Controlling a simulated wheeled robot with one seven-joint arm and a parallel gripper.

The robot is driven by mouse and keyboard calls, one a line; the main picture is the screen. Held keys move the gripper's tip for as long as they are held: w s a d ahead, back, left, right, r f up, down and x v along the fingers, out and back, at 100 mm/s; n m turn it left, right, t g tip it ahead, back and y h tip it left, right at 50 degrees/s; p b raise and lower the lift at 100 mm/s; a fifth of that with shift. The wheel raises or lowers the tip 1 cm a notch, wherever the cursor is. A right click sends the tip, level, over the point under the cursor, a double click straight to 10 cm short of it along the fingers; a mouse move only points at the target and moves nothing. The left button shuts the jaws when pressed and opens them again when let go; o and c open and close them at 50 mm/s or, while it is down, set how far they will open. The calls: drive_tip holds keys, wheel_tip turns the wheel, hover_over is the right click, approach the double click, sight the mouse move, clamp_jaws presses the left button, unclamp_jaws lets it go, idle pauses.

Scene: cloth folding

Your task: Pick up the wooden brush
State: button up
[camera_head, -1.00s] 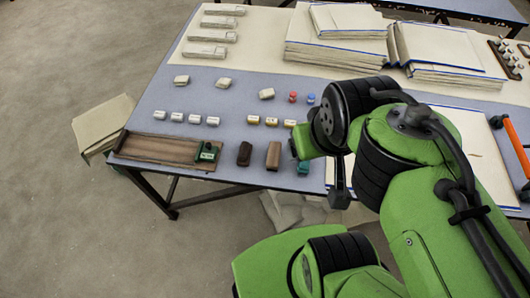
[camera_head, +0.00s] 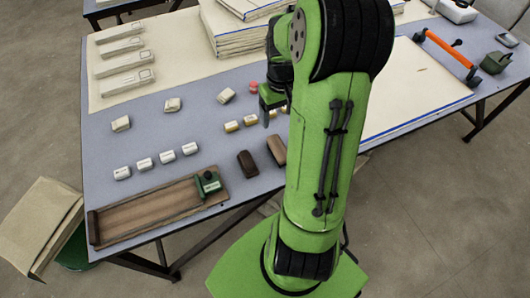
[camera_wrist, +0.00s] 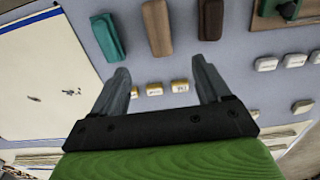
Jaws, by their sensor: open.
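Two brown oblong blocks lie side by side near the table's front edge: a lighter wooden one (camera_head: 277,149) and a darker one (camera_head: 247,163). I cannot tell for sure which is the wooden brush; no bristles show. In the wrist view the lighter block (camera_wrist: 157,28) is at top centre, ahead of the gap between my fingers, and the darker block (camera_wrist: 210,19) is to its right. My gripper (camera_wrist: 161,80) is open and empty, apart from both. In the head view my gripper (camera_head: 272,103) is above the table beyond the blocks, partly hidden by my arm.
A teal block (camera_wrist: 108,37) lies left of the lighter block in the wrist view. Small white-and-yellow pieces (camera_wrist: 154,88) show between my fingers. A wooden tray (camera_head: 146,214) with a green tool (camera_head: 208,184) is on the left. Stacked boards (camera_head: 230,42) stand at the back.

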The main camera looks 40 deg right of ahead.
sight(278, 146)
wheel_tip(278, 146, down, 10)
drive_tip(key=b, duration=0.3)
drive_tip(key=shift+s+d+f+b, duration=0.1)
drive_tip(key=shift+s+f+b, duration=0.05)
drive_tip(key=shift+b, duration=0.15)
wheel_tip(278, 146, down, 5)
drive_tip(key=shift+s+f+b, duration=0.1)
drive_tip(key=shift+b, duration=1.15)
drive_tip(key=shift+r, duration=0.2)
drive_tip(key=c, duration=1.1)
wheel_tip(278, 146, up, 10)
drive_tip(key=p, duration=0.4)
